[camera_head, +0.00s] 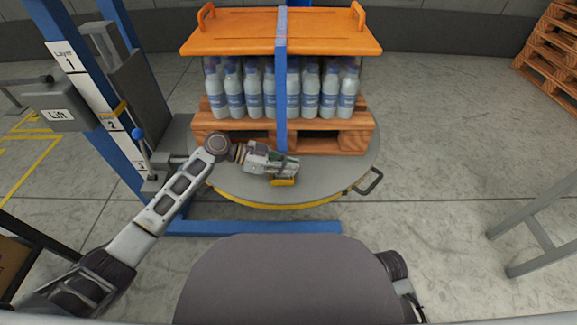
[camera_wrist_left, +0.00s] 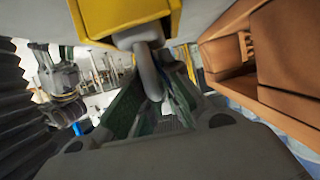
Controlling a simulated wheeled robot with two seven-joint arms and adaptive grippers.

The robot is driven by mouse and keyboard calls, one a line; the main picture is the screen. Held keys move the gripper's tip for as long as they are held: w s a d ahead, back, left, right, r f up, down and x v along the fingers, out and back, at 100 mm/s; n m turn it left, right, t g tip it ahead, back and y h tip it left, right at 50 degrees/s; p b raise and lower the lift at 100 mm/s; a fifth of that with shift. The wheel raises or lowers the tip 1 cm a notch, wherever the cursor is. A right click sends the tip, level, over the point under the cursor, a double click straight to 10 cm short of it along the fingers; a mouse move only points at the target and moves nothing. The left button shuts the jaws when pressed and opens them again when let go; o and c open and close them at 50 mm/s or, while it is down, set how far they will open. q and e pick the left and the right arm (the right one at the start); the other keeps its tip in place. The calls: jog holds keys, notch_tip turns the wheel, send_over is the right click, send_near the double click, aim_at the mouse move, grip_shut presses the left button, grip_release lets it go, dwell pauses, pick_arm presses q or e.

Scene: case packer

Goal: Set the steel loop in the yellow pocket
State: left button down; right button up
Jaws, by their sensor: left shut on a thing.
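My left gripper (camera_head: 284,168) is over the front part of the round turntable, just in front of the pallet. In the left wrist view its green-padded fingers (camera_wrist_left: 157,108) are shut on the grey steel loop (camera_wrist_left: 149,72). The yellow pocket (camera_wrist_left: 125,14) is right beside the loop, at the top of that view. The loop meets its edge; I cannot tell how far in it sits. In the head view the yellow pocket (camera_head: 283,182) shows just below the gripper, and the loop is hidden by the fingers. My right gripper is out of view.
A wooden pallet (camera_head: 340,142) carries several bottles (camera_head: 329,95) under an orange cover (camera_head: 330,35), with a blue upright strip (camera_head: 281,100) in front. The turntable (camera_head: 240,186) has a dark handle (camera_head: 370,182) at right. A blue post (camera_head: 90,90) stands left.

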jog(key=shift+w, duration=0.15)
pick_arm(q)
jog(key=c, duration=1.6)
grip_release()
jog(key=shift+r, duration=0.1)
jog(key=shift+a, duration=0.3)
jog(key=p+v, duration=0.2)
jog(key=v, duration=0.9)
jog(key=shift+a+r, duration=0.15)
jog(key=shift+r, duration=0.05)
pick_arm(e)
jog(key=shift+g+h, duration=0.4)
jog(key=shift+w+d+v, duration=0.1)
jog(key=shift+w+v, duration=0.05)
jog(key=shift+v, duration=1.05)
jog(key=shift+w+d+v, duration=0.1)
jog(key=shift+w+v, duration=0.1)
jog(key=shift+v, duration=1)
